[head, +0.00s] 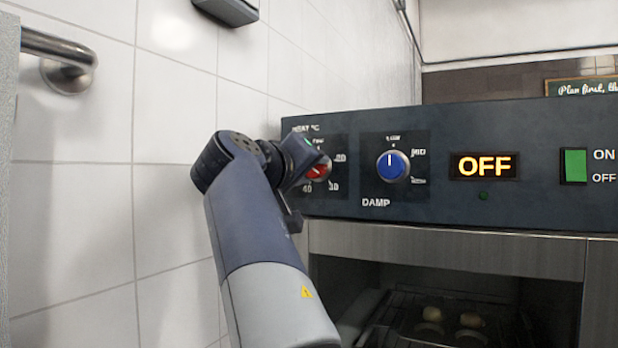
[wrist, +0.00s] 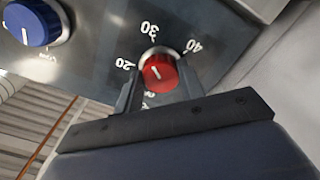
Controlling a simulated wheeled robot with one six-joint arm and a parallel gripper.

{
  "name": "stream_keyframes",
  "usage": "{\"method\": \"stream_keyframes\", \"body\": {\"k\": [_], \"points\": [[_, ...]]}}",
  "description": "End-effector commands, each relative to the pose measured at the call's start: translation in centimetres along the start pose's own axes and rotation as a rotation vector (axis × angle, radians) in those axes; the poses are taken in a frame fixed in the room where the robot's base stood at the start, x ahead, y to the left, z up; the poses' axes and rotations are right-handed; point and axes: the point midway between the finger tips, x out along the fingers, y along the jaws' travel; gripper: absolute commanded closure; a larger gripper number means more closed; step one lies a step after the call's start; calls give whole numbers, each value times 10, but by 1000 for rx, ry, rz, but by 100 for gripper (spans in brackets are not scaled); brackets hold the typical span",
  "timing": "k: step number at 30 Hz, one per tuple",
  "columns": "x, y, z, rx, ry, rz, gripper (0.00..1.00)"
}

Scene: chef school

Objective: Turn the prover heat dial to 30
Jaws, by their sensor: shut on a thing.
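The red heat dial (head: 318,170) is at the left of the dark prover panel, partly hidden by my gripper in the head view. In the wrist view, the dial (wrist: 158,72) sits between the two dark fingers of my gripper (wrist: 159,84), which is shut on it. The panel appears turned round there, with 20 at left, 30 above and 40 at upper right. The dial's white line is slanted and shows on the lower left of the cap, on the side of 20 and the half-hidden bottom mark. Its exact reading is unclear.
The blue damp dial (head: 393,166) is just right of the heat dial, its line pointing up. An orange display (head: 483,166) reads OFF. A green switch (head: 575,165) is farther right. A white tiled wall (head: 80,210) is close on the left. Dough pieces (head: 433,314) show inside the prover.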

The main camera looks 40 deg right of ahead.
Motion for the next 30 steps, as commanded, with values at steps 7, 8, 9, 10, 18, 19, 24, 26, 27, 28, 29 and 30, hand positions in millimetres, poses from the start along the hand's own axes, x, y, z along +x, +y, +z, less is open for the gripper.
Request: {"method": "stream_keyframes", "body": {"k": [7, 8, 9, 10, 18, 19, 24, 26, 27, 28, 29, 30], "points": [[0, -3, 2, 143, -5, -2, 85], [0, -3, 2, 155, -5, -2, 85], [0, -3, 2, 170, -5, -3, 85], [0, -3, 2, 180, -5, -3, 85], [0, -3, 1, 228, -5, -2, 85], [0, -3, 1, 230, -5, -2, 85], [0, -3, 1, 231, -6, -2, 85], [0, -3, 1, 231, -6, -2, 85], [0, -3, 1, 231, -6, -3, 85], [0, -3, 1, 231, -6, -2, 85], [0, -3, 1, 230, -6, -2, 85], [0, -3, 1, 230, -6, -2, 62]]}}
